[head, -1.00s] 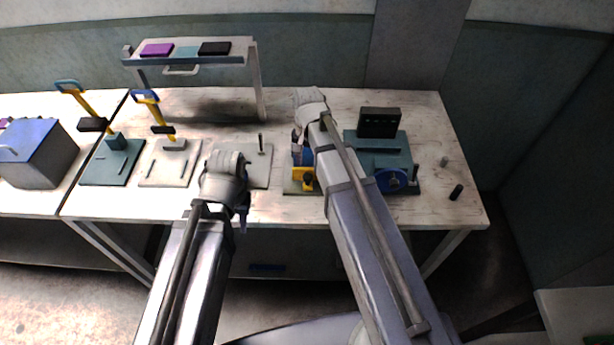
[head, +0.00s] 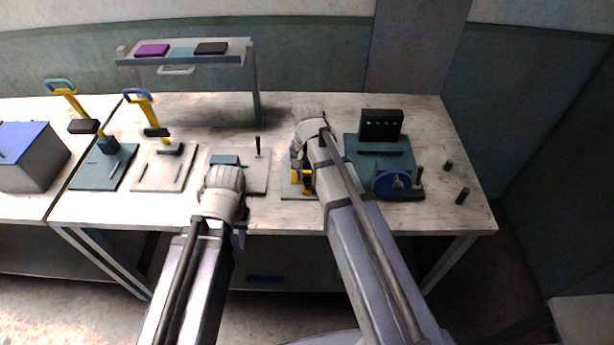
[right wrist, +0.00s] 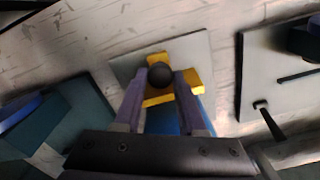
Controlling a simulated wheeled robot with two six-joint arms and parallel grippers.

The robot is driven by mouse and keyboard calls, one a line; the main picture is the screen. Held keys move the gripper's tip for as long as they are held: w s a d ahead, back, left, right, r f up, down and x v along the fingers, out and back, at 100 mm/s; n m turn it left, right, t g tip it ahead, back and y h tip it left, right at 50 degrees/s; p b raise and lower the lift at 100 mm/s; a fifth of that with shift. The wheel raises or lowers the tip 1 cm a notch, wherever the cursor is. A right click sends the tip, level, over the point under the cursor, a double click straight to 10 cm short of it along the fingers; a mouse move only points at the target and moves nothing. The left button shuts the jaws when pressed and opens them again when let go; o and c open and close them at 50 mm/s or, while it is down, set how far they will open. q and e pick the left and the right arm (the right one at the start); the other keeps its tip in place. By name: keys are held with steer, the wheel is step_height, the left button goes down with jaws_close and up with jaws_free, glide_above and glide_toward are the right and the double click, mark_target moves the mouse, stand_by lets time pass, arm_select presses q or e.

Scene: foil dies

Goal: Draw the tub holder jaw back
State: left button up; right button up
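The tub holder shows in the head view as a yellow piece (head: 297,178) on a pale plate, partly hidden by my right arm. In the right wrist view its yellow jaw (right wrist: 185,88) carries a round black knob (right wrist: 160,75), with a blue part (right wrist: 165,119) beside it. My right gripper (right wrist: 161,72) has its two fingers apart, one on each side of the knob. I cannot tell whether they touch it. My left gripper (head: 239,238) hangs near the bench's front edge; its fingers are mostly hidden and nothing is seen in them.
A teal machine with a blue wheel (head: 391,184) stands right of the tub holder. A grey plate with an upright black lever (head: 258,147) lies to its left. Further left are yellow-handled presses (head: 146,112) and a shelf (head: 190,59). The bench's right front is mostly clear.

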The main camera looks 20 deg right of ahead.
jaws_close()
stand_by(1.0)
